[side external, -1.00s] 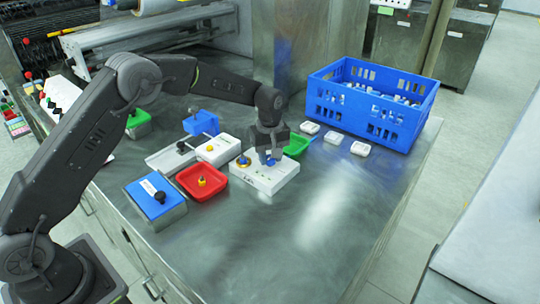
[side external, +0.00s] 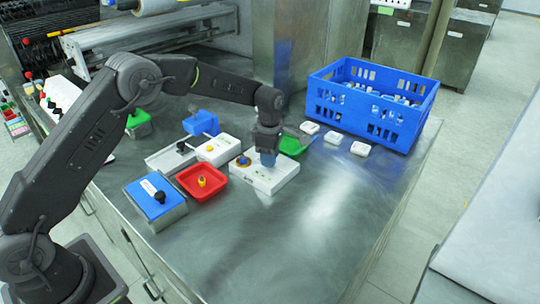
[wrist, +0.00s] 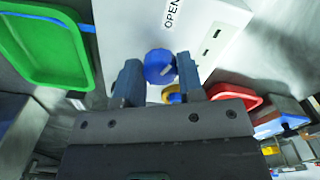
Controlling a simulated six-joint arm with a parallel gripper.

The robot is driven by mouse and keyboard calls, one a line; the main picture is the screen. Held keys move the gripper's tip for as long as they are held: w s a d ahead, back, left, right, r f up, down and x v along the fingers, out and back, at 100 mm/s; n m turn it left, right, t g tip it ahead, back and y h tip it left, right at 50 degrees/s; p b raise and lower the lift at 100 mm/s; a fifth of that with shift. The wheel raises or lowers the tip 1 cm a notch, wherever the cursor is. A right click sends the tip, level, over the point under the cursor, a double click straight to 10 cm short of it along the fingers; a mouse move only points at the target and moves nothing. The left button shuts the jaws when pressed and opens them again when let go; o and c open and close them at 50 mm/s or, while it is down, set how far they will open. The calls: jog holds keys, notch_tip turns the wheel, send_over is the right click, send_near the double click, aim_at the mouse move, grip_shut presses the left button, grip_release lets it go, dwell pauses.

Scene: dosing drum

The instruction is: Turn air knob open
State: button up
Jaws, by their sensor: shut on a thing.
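The blue air knob (wrist: 160,66) sits on the white control box (side external: 258,180), beside a label reading OPEN. A short pale mark shows on the knob's face, slanting up to the right in the wrist view. My gripper (wrist: 157,73) is over the box with one finger on each side of the knob, shut on it. In the side view my gripper (side external: 267,158) points down at the box and hides the knob.
A red tray (side external: 188,178) lies to the left and a green tray (side external: 292,147) behind right. A blue crate (side external: 395,135) stands at the back right. The front right table is clear.

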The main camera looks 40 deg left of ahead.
jog(key=shift+r+n, duration=0.1)
jog(key=shift+n, duration=1.9)
jog(key=o, duration=0.9)
notch_tip(320, 180, up, 14)
jog(key=shift+f, duration=0.1)
